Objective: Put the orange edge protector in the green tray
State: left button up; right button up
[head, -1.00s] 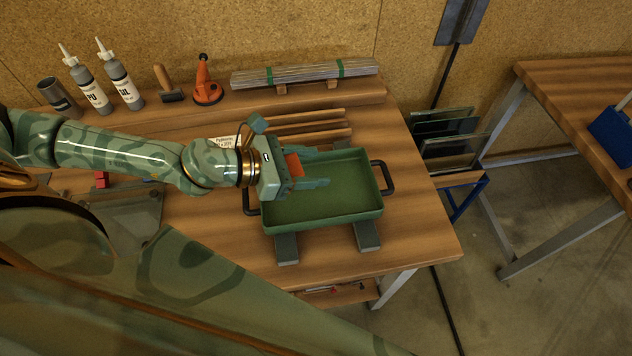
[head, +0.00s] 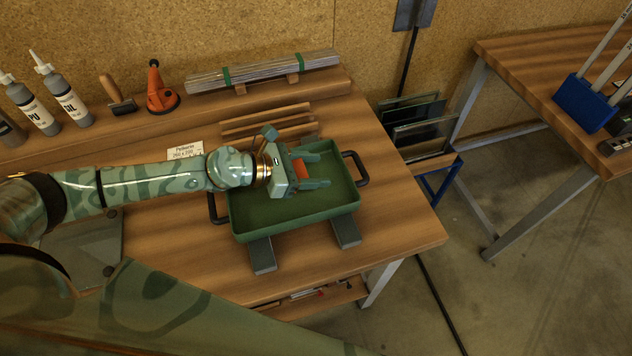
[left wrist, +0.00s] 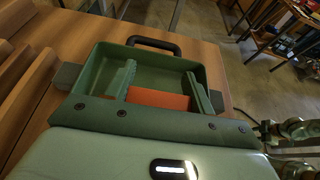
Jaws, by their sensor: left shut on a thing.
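The green tray (head: 262,216) stands on the workbench, with a dark handle at each end. My left gripper (head: 318,170) is over the tray, its fingers pointing to the right in the head view. It is shut on the orange edge protector (head: 300,169), which sits between its fingers. In the left wrist view the orange edge protector (left wrist: 158,99) lies between the two green fingers, with the tray (left wrist: 180,60) behind and below. I cannot tell whether the protector touches the tray floor. My right gripper is not in view.
Wooden strips (head: 265,118) lie behind the tray. A bundle with green bands (head: 265,72), an orange suction tool (head: 160,90) and bottles (head: 64,98) stand on the back shelf. Glass panes (head: 420,125) lean right of the bench. The bench front right of the tray is clear.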

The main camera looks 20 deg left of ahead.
pick_arm(q)
jog(key=shift+w+d+f+b, duration=0.1)
jog(key=shift+w+f+b, duration=0.2)
jog(key=shift+w+f, duration=0.35)
notch_tip(320, 180, down, 3)
jog(key=shift+w+f+b, duration=0.15)
jog(key=shift+f+b, duration=0.05)
jog(key=shift+b, duration=0.8)
jog(key=shift+f, duration=0.25)
jog(key=o, duration=1)
jog(key=shift+r, duration=0.1)
jog(key=shift+c, duration=0.2)
